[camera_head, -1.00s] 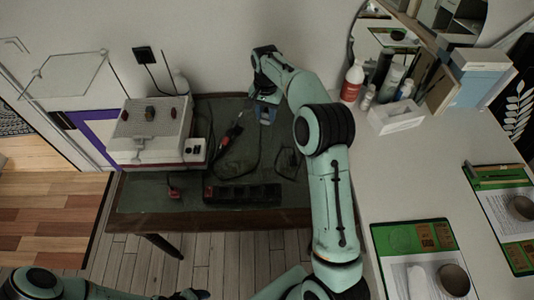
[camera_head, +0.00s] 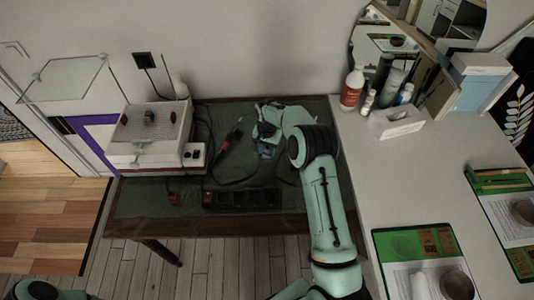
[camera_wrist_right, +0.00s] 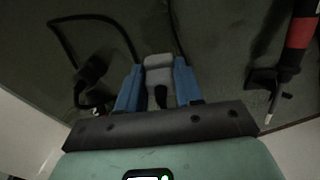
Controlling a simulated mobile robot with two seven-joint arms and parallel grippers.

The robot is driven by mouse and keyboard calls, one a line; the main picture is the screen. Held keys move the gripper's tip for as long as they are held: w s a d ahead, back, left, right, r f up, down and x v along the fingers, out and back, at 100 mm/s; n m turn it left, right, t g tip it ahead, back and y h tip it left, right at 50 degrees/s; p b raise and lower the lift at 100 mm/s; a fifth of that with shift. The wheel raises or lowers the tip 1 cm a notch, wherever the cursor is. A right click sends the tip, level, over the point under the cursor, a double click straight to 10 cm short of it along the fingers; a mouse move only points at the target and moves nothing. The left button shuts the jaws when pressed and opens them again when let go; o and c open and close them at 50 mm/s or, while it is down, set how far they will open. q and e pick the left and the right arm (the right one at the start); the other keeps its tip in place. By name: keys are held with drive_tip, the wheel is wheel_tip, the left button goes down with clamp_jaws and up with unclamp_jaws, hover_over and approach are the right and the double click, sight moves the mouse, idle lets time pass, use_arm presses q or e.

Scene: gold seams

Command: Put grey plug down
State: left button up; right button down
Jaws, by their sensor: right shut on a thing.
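My right gripper (camera_head: 265,152) is low over the dark green table mat, in the middle of the work table. In the right wrist view its two blue fingers (camera_wrist_right: 158,92) are shut on the grey plug (camera_wrist_right: 158,76), one finger on each side. The plug is at the fingertips with the mat close behind it; I cannot tell whether it touches the mat. In the head view the plug is too small and dark to make out. My left gripper is out of view; only part of my left arm shows at the bottom left.
A red-handled tool (camera_head: 228,142) lies left of the right gripper and also shows in the wrist view (camera_wrist_right: 300,34). A black power strip (camera_head: 240,198) lies near the front edge. A black plug (camera_wrist_right: 92,70) and cables are nearby. A white machine (camera_head: 150,135) stands left.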

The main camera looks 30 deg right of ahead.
sight(267, 153)
drive_tip(key=shift+f, duration=1.3)
drive_tip(key=shift+f, duration=0.35)
drive_tip(key=shift+f, duration=0.25)
drive_tip(key=c, duration=0.7)
unclamp_jaws()
drive_tip(key=shift+c, duration=0.2)
drive_tip(key=shift+r, duration=0.1)
wheel_tip(267, 153, up, 13)
drive_tip(key=shift+r, duration=0.1)
drive_tip(key=shift+s, duration=0.1)
